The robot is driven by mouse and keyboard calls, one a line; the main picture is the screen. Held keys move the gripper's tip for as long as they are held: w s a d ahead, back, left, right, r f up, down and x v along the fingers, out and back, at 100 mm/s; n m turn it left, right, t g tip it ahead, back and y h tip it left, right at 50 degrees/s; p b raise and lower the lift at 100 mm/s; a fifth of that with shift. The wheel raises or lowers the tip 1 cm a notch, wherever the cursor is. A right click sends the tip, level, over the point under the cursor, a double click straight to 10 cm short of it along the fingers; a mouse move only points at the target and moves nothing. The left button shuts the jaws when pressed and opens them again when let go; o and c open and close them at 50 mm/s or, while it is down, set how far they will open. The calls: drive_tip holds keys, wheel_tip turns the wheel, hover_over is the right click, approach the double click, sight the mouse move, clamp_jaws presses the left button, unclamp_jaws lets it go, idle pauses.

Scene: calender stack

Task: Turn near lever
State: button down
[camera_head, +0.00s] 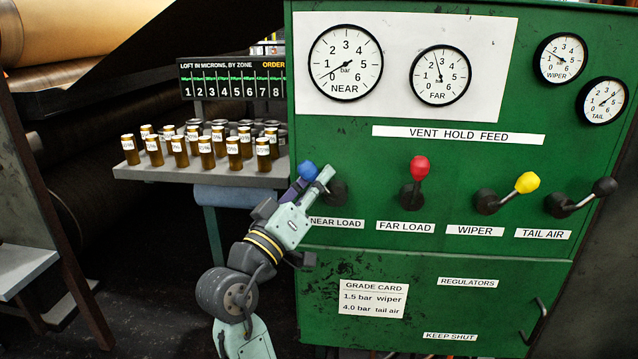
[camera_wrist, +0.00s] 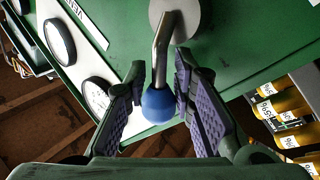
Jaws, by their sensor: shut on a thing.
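The near lever has a blue knob (camera_head: 308,170) and sits above the NEAR LOAD label (camera_head: 336,224) on the green cabinet. It leans up and to the left from its dark hub (camera_head: 336,193). My gripper (camera_head: 311,184) is shut on this lever at the cabinet's left edge. In the wrist view the blue knob (camera_wrist: 158,105) and bent metal stem lie between the purple-padded fingers of my gripper (camera_wrist: 158,66). The NEAR gauge (camera_head: 345,62) has its needle pointing to the lower left, near 0. My fingers hide part of the lever in the head view.
To the right stand the red FAR LOAD lever (camera_head: 420,168), yellow WIPER lever (camera_head: 527,182) and black TAIL AIR lever (camera_head: 605,187). A shelf (camera_head: 205,178) with several brown bottles lies just left of my gripper. A grade card (camera_head: 374,298) is below.

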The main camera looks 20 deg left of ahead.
idle(0.4)
drive_tip(key=c, duration=1.3)
unclamp_jaws()
drive_tip(key=shift+s+a, duration=0.1)
drive_tip(key=shift+s, duration=0.05)
drive_tip(key=v, duration=1.1)
drive_tip(key=shift+s+f, duration=0.25)
drive_tip(key=shift+s, duration=0.1)
drive_tip(key=shift+a+r, duration=0.1)
